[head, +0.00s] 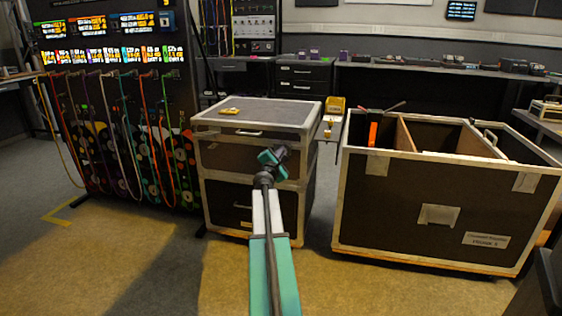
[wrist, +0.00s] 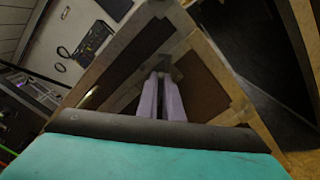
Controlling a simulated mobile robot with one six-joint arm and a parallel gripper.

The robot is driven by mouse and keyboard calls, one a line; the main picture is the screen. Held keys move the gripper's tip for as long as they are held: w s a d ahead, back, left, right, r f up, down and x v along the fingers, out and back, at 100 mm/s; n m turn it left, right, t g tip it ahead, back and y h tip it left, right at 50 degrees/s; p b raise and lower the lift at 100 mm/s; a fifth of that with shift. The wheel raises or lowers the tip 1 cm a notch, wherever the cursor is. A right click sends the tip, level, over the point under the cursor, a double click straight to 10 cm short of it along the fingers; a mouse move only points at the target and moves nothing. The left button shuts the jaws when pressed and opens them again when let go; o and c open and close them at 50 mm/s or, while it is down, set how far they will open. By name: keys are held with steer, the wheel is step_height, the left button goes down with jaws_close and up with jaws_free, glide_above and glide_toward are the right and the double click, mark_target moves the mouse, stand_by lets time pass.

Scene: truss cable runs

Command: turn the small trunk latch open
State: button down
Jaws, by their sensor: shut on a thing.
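The small trunk (head: 222,163) is a dark case with pale metal edging, left of the large open case in the head view. Its lid is down. My arm reaches to its front right part, and my wrist (head: 272,157) hides that spot and the fingers. In the wrist view, the trunk's brown panels and pale edging (wrist: 118,62) fill the middle. My gripper (wrist: 161,77) has its pale fingers close together, shut on the small latch (wrist: 176,73) at the trunk's edge. The latch is small and dim, and its turn angle cannot be told.
A large open case (head: 430,205) with dividers stands to the right, across a narrow gap. A rack of hanging cables (head: 120,110) stands to the left. A small yellow item (head: 230,111) lies on the trunk's lid. The floor in front is clear.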

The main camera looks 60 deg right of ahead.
steer(key=shift+s+d+f+m+b, duration=0.1)
steer(key=shift+f+m+b, duration=0.1)
steer(key=shift+m+b, duration=1.15)
steer(key=shift+s+a+f+m+b, duration=0.1)
steer(key=shift+f+m+b, duration=0.05)
steer(key=shift+m+b, duration=1.2)
steer(key=shift+s+d+f+m+b, duration=0.1)
steer(key=shift+f+m+b, duration=0.1)
steer(key=shift+m+b, duration=1.15)
steer(key=c, duration=1.9)
jaws_free()
steer(key=shift+w, duration=0.1)
steer(key=shift+r, duration=0.1)
